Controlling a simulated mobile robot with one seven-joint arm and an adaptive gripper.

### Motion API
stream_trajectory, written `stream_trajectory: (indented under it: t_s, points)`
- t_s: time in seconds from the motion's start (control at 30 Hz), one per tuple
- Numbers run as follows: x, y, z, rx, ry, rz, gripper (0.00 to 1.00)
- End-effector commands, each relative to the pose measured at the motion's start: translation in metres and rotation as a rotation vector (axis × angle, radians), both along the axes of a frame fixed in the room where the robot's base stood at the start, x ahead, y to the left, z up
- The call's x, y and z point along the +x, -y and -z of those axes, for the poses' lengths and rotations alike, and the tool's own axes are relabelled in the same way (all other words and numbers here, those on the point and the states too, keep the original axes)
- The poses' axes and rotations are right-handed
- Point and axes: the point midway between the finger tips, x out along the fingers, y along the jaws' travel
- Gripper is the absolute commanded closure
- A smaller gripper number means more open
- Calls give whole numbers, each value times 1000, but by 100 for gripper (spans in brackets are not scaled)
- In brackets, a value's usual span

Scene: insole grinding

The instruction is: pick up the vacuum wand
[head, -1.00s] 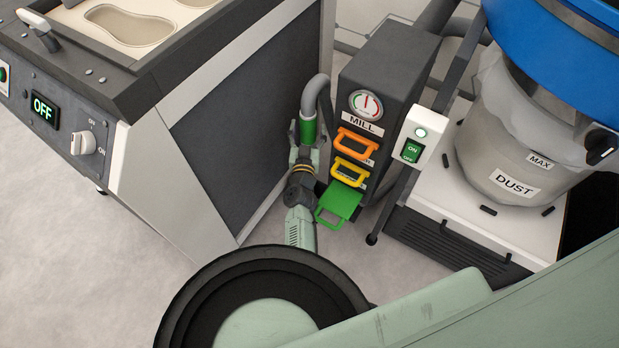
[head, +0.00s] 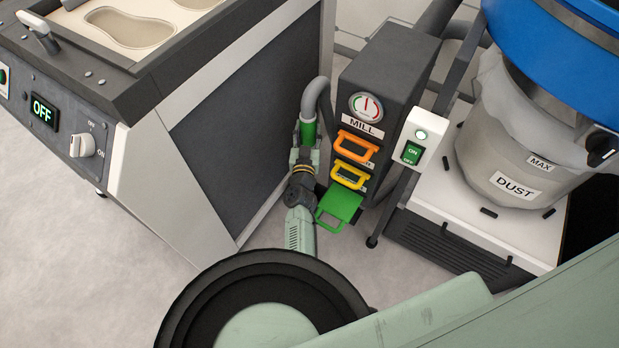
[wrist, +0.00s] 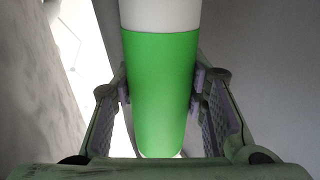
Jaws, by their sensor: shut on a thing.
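The vacuum wand shows in the head view as a green grip (head: 308,131) with a grey hose (head: 314,95) curving from its top towards the dark cabinet. In the wrist view the green band of the wand (wrist: 162,90) stands upright between my fingers, with a white part above it. My gripper (head: 303,155) is shut on the green band, also in the wrist view (wrist: 162,97), with a pad touching each side. The wand's lower end is hidden in the head view.
The dark MILL cabinet (head: 385,90) with orange, yellow and green handles stands just right of the wand. The grinding machine (head: 235,110) is close on the left. A DUST bag (head: 515,150) stands on the right. Grey floor (head: 60,240) is free at lower left.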

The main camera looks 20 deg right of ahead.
Motion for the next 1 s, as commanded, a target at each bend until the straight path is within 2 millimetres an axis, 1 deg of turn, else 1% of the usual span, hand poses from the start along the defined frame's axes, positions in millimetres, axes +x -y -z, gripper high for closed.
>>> stream_trajectory:
  t_s: [0.03,0.27,0.83,1.0]
  points:
    - [0,0,0,0,0,0,85]
    - [0,0,0,0,0,0,100]
    - [0,0,-2,0,3,1,100]
    - [2,2,-11,-1,4,1,100]
